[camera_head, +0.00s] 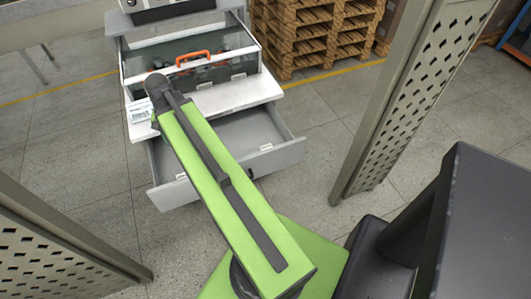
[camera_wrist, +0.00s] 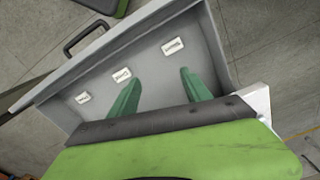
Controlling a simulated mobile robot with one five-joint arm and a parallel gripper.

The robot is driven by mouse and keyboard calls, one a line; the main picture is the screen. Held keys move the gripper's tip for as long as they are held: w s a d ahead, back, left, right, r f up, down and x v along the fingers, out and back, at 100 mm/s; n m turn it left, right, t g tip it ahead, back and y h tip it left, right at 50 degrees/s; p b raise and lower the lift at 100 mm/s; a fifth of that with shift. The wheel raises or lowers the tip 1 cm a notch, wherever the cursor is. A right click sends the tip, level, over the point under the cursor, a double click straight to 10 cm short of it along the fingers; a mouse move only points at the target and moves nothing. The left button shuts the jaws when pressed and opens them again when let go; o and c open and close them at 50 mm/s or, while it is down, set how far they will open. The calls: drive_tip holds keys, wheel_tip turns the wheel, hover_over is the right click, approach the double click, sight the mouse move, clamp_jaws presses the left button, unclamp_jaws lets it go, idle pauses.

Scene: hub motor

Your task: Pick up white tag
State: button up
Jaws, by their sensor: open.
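In the wrist view, three small white tags with dark print lie in a row inside a grey open drawer (camera_wrist: 205,45). One tag (camera_wrist: 173,46) is at the right, one tag (camera_wrist: 121,76) is in the middle, and one tag (camera_wrist: 83,97) is at the left. My gripper (camera_wrist: 160,77) is open, with its two green fingers apart over the drawer and nothing visible between them. The middle tag shows close to the left fingertip; I cannot tell the height gap. In the head view a tag (camera_head: 267,147) shows in the drawer (camera_head: 240,130); my arm hides part of it.
A cabinet with a white worktop (camera_head: 235,94) and a clear case with an orange handle (camera_head: 193,57) stands above the drawer. A black handle (camera_wrist: 85,36) is on the drawer front. Perforated metal posts (camera_head: 405,95) flank the view. Wooden pallets (camera_head: 300,40) stand behind.

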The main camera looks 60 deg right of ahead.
drive_tip(key=s+d+f+m+b, duration=0.1)
drive_tip(key=s+d+m, duration=0.3)
drive_tip(key=d, duration=0.4)
drive_tip(key=s+d+f+m+b, duration=0.1)
drive_tip(key=s+d+f+m, duration=0.2)
drive_tip(key=d, duration=0.5)
drive_tip(key=m+b, duration=0.8)
drive_tip(key=b, duration=0.6)
hover_over(266, 147)
wheel_tip(266, 147, down, 12)
drive_tip(key=shift+s+d+f, duration=0.15)
drive_tip(key=shift+p, duration=0.35)
drive_tip(key=f+b, duration=0.5)
drive_tip(key=shift+w+f, duration=0.1)
drive_tip(key=shift+w, duration=0.1)
drive_tip(key=shift+r, duration=0.2)
clamp_jaws()
